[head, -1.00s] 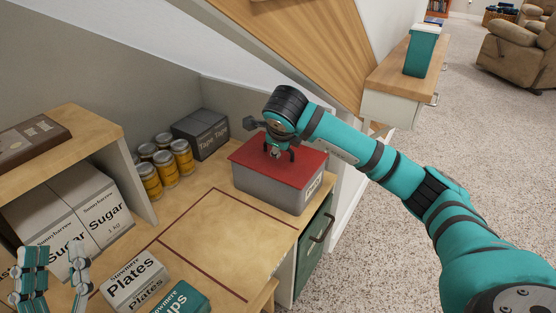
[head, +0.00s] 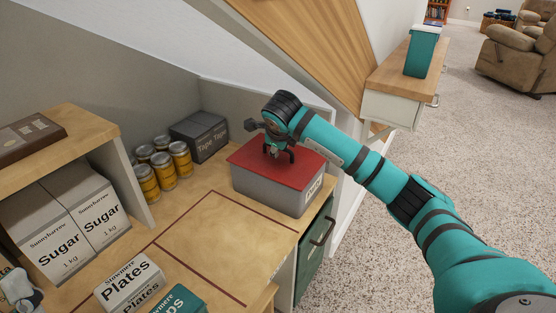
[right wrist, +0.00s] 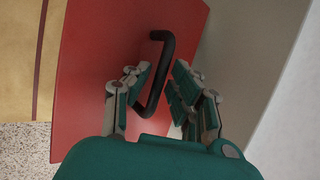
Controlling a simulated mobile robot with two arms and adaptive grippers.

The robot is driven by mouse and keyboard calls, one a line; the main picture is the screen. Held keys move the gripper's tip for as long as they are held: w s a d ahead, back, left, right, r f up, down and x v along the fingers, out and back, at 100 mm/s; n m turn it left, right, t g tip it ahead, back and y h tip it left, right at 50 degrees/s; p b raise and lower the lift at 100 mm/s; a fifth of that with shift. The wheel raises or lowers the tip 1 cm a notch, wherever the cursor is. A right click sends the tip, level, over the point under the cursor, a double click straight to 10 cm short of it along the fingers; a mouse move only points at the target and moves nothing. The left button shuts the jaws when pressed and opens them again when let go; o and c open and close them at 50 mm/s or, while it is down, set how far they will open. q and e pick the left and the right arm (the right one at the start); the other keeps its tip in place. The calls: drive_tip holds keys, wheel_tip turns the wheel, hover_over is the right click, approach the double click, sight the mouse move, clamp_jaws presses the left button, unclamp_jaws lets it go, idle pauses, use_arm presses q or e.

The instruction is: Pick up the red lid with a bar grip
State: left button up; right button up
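The red lid (head: 300,168) lies on a grey box (head: 268,192) at the back right of the wooden worktop. In the right wrist view the red lid (right wrist: 95,75) carries a black bar handle (right wrist: 165,70). My right gripper (head: 279,156) is down over the lid. In the right wrist view its fingers (right wrist: 160,85) stand apart, one on each side of the bar. I cannot tell whether either finger touches the bar.
Several jars (head: 160,168) and a dark tape box (head: 200,137) stand behind, left of the grey box. Sugar boxes (head: 60,235) fill a shelf at left. A plates box (head: 130,283) and a teal box (head: 180,300) are in front. The outlined worktop middle (head: 215,240) is clear.

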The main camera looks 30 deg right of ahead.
clamp_jaws()
idle(0.3)
